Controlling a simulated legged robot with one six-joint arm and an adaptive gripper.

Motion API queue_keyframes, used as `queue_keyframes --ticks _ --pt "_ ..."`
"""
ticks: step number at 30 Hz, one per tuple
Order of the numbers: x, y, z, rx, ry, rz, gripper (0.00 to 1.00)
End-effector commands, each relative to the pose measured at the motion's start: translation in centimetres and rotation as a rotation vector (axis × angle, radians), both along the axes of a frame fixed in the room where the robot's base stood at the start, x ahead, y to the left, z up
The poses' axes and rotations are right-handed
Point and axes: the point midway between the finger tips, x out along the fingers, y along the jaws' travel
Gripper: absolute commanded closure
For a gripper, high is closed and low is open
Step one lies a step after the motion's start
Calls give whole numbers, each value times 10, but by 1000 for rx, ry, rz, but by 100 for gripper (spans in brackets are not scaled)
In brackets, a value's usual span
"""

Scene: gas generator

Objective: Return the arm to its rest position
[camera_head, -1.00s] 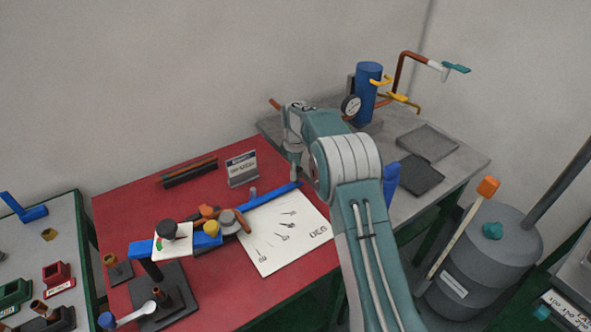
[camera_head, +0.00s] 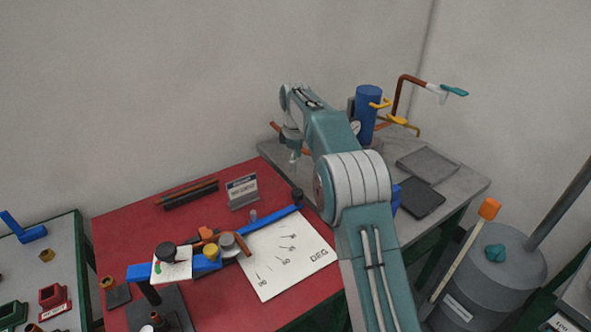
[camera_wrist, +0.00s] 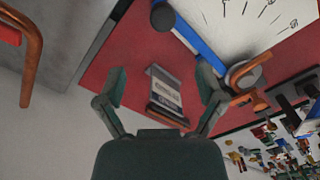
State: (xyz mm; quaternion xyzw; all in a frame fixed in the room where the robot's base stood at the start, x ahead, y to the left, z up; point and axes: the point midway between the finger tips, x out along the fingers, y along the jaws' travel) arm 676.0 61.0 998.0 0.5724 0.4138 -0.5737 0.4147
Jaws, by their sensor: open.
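My arm reaches over the right part of the red table. My gripper (camera_head: 293,160) hangs above the table's far right corner in the head view. In the wrist view my gripper (camera_wrist: 160,90) shows two fingers spread apart with nothing between them. The small sign (camera_wrist: 165,93) shows beyond the gap, on the red table, apart from the fingers. The same sign stands behind the dial sheet in the head view.
The red table (camera_head: 130,215) holds a blue beam (camera_head: 275,221) over a white dial sheet (camera_head: 275,270). A grey table (camera_head: 450,185) at the right bears a blue cylinder (camera_head: 367,105) and copper pipe (camera_head: 400,90). A grey drum (camera_head: 500,275) stands at the right.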

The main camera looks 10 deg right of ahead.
Motion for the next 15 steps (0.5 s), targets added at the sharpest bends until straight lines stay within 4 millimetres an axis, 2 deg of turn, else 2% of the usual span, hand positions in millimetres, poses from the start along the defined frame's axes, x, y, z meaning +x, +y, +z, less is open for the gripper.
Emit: queue_keyframes --ticks 9,11,15 --pt "-1 0 3 0 -3 -5 12" --pt "-4 -2 11 1 -12 -20 12" --pt "-25 -8 46 7 -49 -106 12"
